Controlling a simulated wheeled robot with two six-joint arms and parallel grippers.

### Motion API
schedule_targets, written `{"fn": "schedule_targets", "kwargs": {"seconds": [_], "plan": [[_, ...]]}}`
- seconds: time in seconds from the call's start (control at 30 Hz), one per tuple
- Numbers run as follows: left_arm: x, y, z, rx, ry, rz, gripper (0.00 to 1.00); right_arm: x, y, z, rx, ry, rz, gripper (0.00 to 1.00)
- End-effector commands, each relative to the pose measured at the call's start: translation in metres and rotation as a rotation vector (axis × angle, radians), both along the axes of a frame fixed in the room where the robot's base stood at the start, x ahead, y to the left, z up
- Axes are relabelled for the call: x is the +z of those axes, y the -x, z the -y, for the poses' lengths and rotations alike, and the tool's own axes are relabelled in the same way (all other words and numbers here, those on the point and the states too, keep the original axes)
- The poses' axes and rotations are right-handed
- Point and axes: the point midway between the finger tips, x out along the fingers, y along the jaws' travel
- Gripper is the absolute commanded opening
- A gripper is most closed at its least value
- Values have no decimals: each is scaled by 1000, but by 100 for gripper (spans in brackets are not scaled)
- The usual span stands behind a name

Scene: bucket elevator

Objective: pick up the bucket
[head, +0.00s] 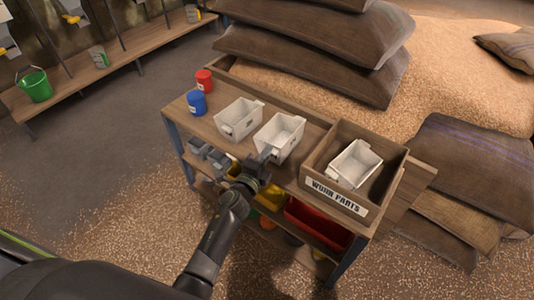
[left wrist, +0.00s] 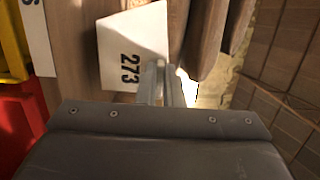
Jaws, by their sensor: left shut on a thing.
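Three white elevator buckets are on the wooden cart top (head: 220,150). The middle bucket (head: 284,131) is an open, tapered box. In the left wrist view its side (left wrist: 135,45) bears the number 273. My left gripper (head: 266,156) is at its near edge and shut on it; the fingers (left wrist: 166,84) hide part of the grip. I cannot tell whether this bucket is clear of the cart top. Another white bucket (head: 237,117) stands to its left. A third white bucket (head: 353,165) lies in the wooden "WORN PARTS" box (head: 337,194). My right gripper is not in view.
A blue can (head: 196,103) and a red can (head: 204,81) stand at the cart's left end. Red (head: 318,226) and yellow bins are on the lower shelf. Stacked sacks (head: 310,50) and loose grain lie behind. A green pail (head: 36,86) is on a bench.

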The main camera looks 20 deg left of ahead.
Motion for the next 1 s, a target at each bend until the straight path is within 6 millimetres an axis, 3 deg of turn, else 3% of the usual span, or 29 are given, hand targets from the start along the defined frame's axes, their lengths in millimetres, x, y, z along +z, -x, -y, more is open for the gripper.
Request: {"fn": "schedule_targets", "kwargs": {"seconds": [0.03,0.1,0.4,0.67,1.0], "plan": [[17,0,0,0,0,2,0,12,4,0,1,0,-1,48],[29,0,0,0,-1,2,0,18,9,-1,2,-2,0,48],[66,0,0,0,0,1,0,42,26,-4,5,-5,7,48],[78,2,-1,0,-1,0,0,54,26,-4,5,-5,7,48],[79,28,-9,0,0,0,0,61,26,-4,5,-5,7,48]]}}
